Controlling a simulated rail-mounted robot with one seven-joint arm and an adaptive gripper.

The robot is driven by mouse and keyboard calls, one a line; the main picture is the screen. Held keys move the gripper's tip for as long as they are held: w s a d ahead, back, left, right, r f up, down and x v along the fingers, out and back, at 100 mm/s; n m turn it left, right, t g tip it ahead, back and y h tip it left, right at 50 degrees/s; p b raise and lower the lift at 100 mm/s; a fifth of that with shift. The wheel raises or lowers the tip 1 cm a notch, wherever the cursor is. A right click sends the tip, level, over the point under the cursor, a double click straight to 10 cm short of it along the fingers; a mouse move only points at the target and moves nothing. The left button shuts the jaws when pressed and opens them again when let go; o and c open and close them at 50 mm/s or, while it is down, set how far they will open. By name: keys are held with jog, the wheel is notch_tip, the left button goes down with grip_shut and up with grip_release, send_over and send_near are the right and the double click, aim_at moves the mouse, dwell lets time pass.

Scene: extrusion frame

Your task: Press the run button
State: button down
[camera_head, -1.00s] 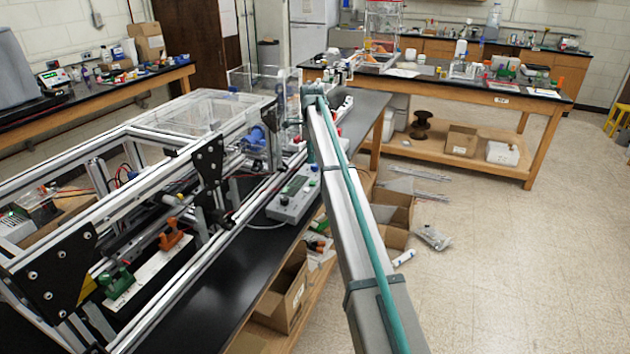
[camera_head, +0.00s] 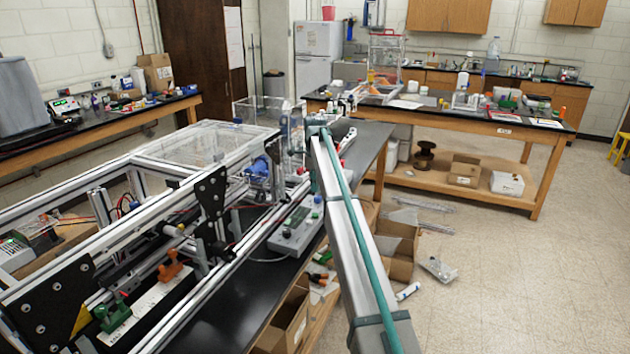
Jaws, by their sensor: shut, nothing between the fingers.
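A grey control box (camera_head: 296,228) with a small display and several small coloured buttons sits on the black bench, beside the aluminium extrusion frame. A green button (camera_head: 315,215) shows at its right end, and a red one (camera_head: 287,233) near its front. The labels are too small to read, so I cannot tell for sure which is the run button. My arm reaches up from the bottom right and passes just right of the box. My gripper does not show; the arm link hides what is behind it.
The extrusion frame (camera_head: 172,172) with clear panels fills the left. Open cardboard boxes (camera_head: 284,325) stand below the bench edge. A wooden table (camera_head: 535,133) with lab items stands at the back. The floor on the right is mostly clear.

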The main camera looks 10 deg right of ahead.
aim_at(315, 215)
notch_tip(315, 215, down, 10)
jog(key=p, duration=0.3)
jog(key=shift+f, duration=0.1)
jog(key=shift+f+b, duration=0.45)
jog(key=shift+f, duration=0.4)
jog(key=shift+s, duration=0.2)
jog(key=shift+f, duration=0.1)
jog(key=shift+r+p, duration=0.3)
jog(key=shift+r, duration=0.25)
notch_tip(315, 215, up, 14)
jog(key=b, duration=0.2)
jog(key=shift+w, duration=0.15)
jog(key=shift+f, duration=0.1)
